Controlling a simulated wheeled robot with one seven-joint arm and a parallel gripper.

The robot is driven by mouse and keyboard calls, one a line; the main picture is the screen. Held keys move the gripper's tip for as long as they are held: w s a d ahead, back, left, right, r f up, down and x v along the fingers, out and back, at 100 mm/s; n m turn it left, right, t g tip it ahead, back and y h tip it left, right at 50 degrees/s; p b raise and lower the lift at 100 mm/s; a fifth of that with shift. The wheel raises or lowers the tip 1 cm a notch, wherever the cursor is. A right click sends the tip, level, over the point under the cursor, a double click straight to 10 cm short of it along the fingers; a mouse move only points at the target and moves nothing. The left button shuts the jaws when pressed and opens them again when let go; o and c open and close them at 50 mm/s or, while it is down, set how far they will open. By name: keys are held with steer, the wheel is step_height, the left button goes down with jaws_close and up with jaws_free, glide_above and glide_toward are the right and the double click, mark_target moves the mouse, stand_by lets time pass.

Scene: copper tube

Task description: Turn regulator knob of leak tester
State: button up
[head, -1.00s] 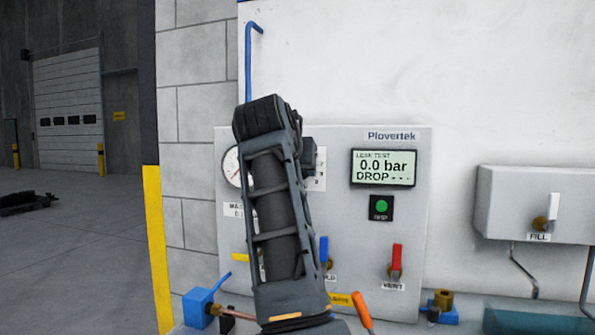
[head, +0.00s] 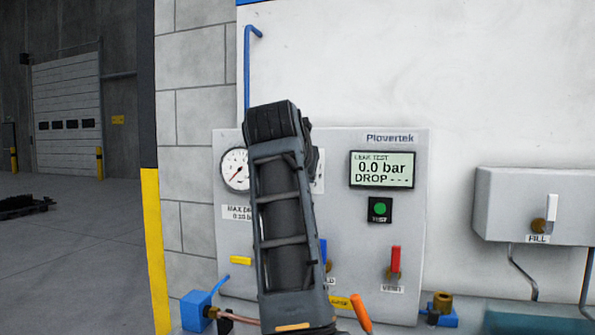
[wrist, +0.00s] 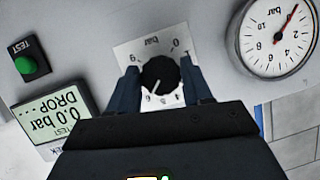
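The regulator knob (wrist: 160,74) is a round black knob with a white pointer line, on a white plate marked "bar", upside down in the wrist view. My gripper (wrist: 160,78) has one dark finger on each side of the knob. The fingers stand apart, with slivers of white plate beside the knob; whether the tips touch it is unclear. In the head view my gripper (head: 277,122) hides the knob. The leak tester panel (head: 340,230) is light grey. Its display (head: 382,169) reads 0.0 bar.
A round gauge (head: 235,170) is left of my arm. A green test button (head: 380,209) and a red-handled vent valve (head: 395,262) are to the right. A blue valve handle (head: 323,250) is partly behind my arm. An orange handle (head: 361,312) rises near the lower edge.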

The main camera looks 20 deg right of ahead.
steer(key=o, duration=0.4)
steer(key=shift+r, duration=0.1)
steer(key=shift+c, duration=0.2)
steer(key=v, duration=0.7)
steer(key=shift+s+b, duration=0.35)
steer(key=shift+b, duration=0.05)
steer(key=shift+a+r, duration=0.1)
